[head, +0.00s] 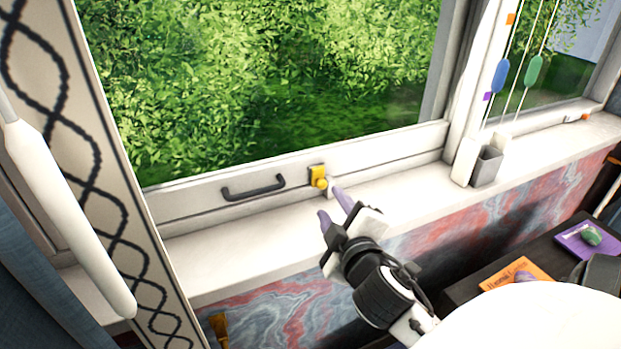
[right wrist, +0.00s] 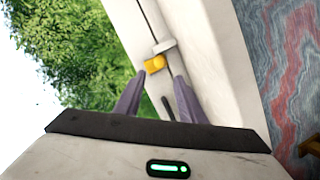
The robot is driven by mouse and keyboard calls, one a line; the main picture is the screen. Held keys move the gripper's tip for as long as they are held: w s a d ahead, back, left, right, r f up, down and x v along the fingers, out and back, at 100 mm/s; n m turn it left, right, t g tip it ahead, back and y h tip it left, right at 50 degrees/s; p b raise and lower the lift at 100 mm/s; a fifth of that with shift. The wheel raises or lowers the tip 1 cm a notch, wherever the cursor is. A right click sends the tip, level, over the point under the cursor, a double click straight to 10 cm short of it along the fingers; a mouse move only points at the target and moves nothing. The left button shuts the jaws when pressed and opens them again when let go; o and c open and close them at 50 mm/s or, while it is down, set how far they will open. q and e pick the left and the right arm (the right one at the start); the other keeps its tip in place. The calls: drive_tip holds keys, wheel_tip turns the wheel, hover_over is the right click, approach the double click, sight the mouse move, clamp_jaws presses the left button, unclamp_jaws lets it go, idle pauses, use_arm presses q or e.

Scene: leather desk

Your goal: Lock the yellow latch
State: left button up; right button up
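The yellow latch (head: 318,177) sits on the bottom rail of the window frame, just right of a dark handle (head: 253,188). It has a square yellow plate above a rounded yellow knob. My right gripper (head: 333,205) is just in front of the latch and to its lower right, with its purple fingers pointing at the frame. In the right wrist view the latch (right wrist: 154,64) lies a little beyond the fingertips of the gripper (right wrist: 159,76). The fingers are apart with nothing between them. My left gripper is not in view.
The white sill (head: 420,193) below the window is clear near the latch. White and grey holders (head: 486,166) stand on it at the right. A dark desk with an orange book (head: 517,275) is at lower right.

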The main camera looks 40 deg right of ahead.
sight(322, 185)
drive_tip(key=x, duration=0.3)
drive_tip(key=p+x, duration=0.1)
drive_tip(key=x, duration=0.3)
drive_tip(key=shift+w+d+r, duration=0.1)
drive_tip(key=shift+w+d, duration=0.05)
drive_tip(key=shift+d, duration=0.2)
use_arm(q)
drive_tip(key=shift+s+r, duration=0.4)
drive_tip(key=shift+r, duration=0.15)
use_arm(e)
drive_tip(key=shift+w+d, duration=0.3)
drive_tip(key=shift+w, duration=0.25)
clamp_jaws()
drive_tip(key=shift+f+b, duration=0.4)
drive_tip(key=shift+b, duration=0.2)
drive_tip(key=shift+f+t+h+b, duration=0.15)
drive_tip(key=shift+t+h+b, duration=0.2)
drive_tip(key=shift+b, duration=0.65)
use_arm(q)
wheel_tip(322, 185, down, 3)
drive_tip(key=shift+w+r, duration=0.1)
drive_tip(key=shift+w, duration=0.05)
use_arm(e)
drive_tip(key=shift+r, duration=0.3)
